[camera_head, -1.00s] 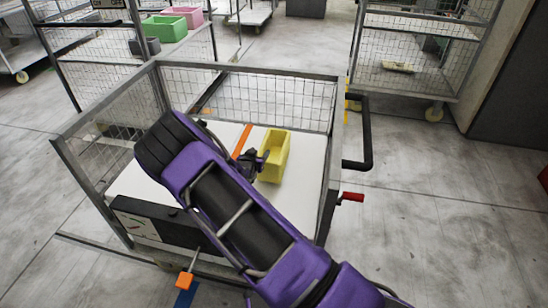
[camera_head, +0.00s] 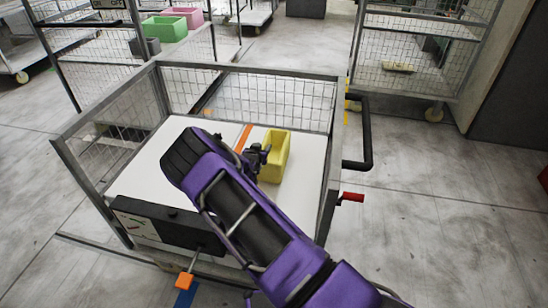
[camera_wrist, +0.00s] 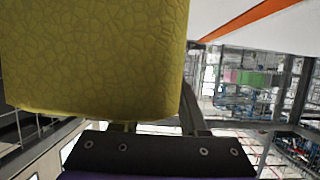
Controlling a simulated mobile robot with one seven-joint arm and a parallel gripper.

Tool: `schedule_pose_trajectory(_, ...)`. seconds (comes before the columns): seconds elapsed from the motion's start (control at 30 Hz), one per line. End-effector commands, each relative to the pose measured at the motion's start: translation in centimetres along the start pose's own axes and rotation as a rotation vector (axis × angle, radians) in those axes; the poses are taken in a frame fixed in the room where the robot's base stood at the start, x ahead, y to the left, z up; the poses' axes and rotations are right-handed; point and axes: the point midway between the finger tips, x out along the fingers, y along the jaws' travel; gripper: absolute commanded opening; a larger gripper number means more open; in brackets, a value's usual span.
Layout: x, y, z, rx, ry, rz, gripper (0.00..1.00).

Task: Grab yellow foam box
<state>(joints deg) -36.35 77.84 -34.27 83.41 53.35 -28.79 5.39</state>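The yellow foam box (camera_head: 279,152) is an open-topped bin on the white platform (camera_head: 150,165) of the wire-sided press cart, near its right side. My gripper (camera_head: 258,157) is at the box's left side in the head view, touching or very close to it. In the wrist view, the textured yellow foam box (camera_wrist: 95,55) fills the upper left and hides part of my gripper (camera_wrist: 160,127). One dark finger shows beside the box's right edge; the other is mostly hidden behind the box. I cannot tell whether the fingers are closed on it.
Mesh walls (camera_head: 265,100) and a metal frame surround the platform at the back and left. An orange strip (camera_head: 243,138) crosses it beside the box. A black handle (camera_head: 367,140) and a red handle (camera_head: 350,197) stick out at the right. Open floor lies to the right.

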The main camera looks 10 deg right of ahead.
Motion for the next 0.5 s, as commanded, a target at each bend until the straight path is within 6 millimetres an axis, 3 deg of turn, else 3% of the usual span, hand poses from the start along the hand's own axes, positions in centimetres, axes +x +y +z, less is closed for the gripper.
schedule_pose_trajectory(0.03, -0.01, -0.01, -0.01, 0.0, 0.0, 0.0, 0.32)
schedule_pose_trajectory(0.2, -0.02, -0.01, 0.0, 0.0, 0.0, 0.0, 0.01)
schedule_pose_trajectory(0.5, -0.03, 0.0, 0.0, 0.0, 0.0, 0.0, 0.0)
